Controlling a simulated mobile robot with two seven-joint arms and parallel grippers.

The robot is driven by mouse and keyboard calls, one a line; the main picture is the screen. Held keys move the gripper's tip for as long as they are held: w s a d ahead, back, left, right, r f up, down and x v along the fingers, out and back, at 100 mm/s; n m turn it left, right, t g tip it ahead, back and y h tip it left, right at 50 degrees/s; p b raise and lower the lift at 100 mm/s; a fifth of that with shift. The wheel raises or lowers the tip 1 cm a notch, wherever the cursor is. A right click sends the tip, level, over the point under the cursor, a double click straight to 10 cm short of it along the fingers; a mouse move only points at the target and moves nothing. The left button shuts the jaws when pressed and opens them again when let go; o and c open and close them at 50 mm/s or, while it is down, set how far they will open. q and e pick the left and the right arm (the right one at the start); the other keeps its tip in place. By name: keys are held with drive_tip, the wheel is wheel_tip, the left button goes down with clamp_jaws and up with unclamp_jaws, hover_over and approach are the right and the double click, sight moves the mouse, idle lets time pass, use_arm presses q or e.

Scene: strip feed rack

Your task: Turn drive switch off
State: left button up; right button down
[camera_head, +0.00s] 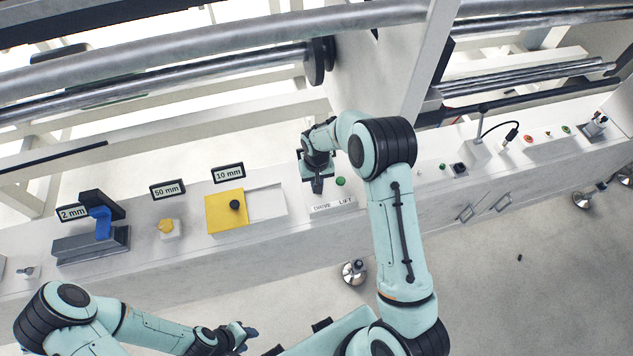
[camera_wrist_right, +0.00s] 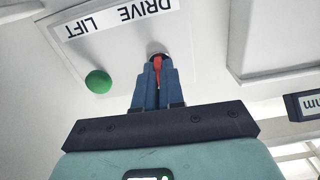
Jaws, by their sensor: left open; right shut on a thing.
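The drive switch (camera_wrist_right: 157,64) shows in the right wrist view as a red lever at the DRIVE end of the white DRIVE LIFT label (camera_wrist_right: 118,14). My right gripper (camera_wrist_right: 157,75) is shut on this red lever, its blue fingers on either side of it. In the head view my right gripper (camera_head: 317,186) reaches down to the panel above the label (camera_head: 333,205) and hides the switch. The lever's exact tilt is hard to tell. My left gripper (camera_head: 247,335) is open and empty, low in the head view, in front of the bench and away from the panel.
A green button (camera_head: 341,181) sits just right of my right gripper. Metal rollers (camera_head: 180,50) run behind. The floor in front is mostly clear.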

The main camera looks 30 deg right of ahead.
drive_tip(key=m+b, duration=0.1)
drive_tip(key=m, duration=0.2)
drive_tip(key=shift+m, duration=1.2)
drive_tip(key=m, duration=0.2)
drive_tip(key=shift+m, duration=0.4)
drive_tip(key=m, duration=0.4)
drive_tip(key=shift+r+m, duration=0.1)
drive_tip(key=shift+m, duration=0.2)
use_arm(q)
drive_tip(key=shift+w+r+p, duration=0.4)
drive_tip(key=shift+p, duration=0.45)
use_arm(e)
drive_tip(key=m, duration=0.4)
drive_tip(key=shift+w+m, duration=0.1)
drive_tip(key=shift+m, duration=0.2)
use_arm(q)
drive_tip(key=shift+r, duration=0.1)
use_arm(e)
drive_tip(key=c, duration=1.2)
unclamp_jaws()
drive_tip(key=shift+c, duration=0.2)
